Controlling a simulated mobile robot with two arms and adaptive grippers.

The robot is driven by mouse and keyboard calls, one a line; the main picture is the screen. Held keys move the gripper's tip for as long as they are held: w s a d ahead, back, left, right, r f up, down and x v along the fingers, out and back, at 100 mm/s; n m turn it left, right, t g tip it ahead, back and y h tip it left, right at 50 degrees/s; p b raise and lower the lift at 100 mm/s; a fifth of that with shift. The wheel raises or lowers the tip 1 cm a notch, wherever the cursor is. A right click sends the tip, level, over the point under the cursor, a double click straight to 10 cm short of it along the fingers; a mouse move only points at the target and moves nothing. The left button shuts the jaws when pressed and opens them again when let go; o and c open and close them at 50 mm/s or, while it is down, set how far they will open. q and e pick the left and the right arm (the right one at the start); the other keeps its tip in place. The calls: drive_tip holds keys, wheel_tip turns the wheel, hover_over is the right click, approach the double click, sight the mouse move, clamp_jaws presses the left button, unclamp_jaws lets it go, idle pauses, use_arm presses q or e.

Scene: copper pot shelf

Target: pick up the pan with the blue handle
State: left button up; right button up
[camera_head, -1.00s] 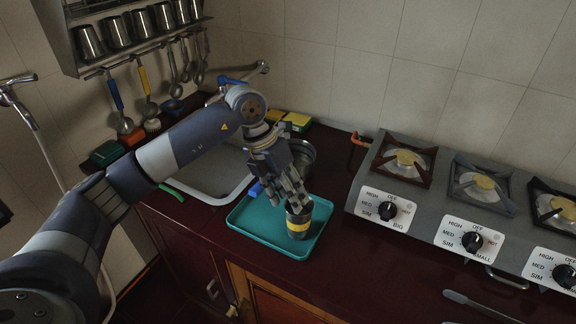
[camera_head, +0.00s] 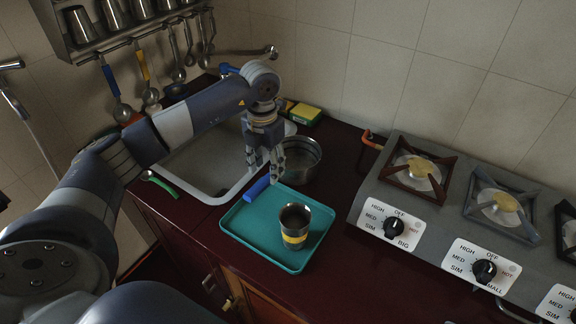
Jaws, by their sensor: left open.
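The pan (camera_head: 302,160) is a grey metal pan on the dark red counter, behind the teal tray. Its blue handle (camera_head: 257,188) points toward the front left, over the tray's back left corner. My left gripper (camera_head: 265,172) is open and points down, close to where the handle meets the pan. Its fingers hide part of the pan's left side and the handle's inner end. I cannot tell whether they touch the handle. My right gripper is not in view.
A metal cup with a yellow band (camera_head: 294,226) stands on the teal tray (camera_head: 262,250). The sink (camera_head: 205,165) is to the left, with a green-handled utensil (camera_head: 160,184) at its edge. A gas stove (camera_head: 450,200) is to the right. Sponges (camera_head: 303,113) lie behind the pan.

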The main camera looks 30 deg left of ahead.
sight(267, 178)
use_arm(q)
drive_tip(key=shift+f, duration=0.35)
drive_tip(key=shift+w+f+p, duration=0.15)
drive_tip(key=shift+f+p, duration=0.15)
drive_tip(key=shift+f, duration=0.05)
drive_tip(key=f+p, duration=0.1)
drive_tip(key=f, duration=0.1)
drive_tip(key=f+p, duration=0.1)
drive_tip(key=f, duration=0.1)
drive_tip(key=shift+w+a+f, duration=0.15)
drive_tip(key=shift+a+f, duration=0.05)
drive_tip(key=shift+f, duration=0.15)
clamp_jaws()
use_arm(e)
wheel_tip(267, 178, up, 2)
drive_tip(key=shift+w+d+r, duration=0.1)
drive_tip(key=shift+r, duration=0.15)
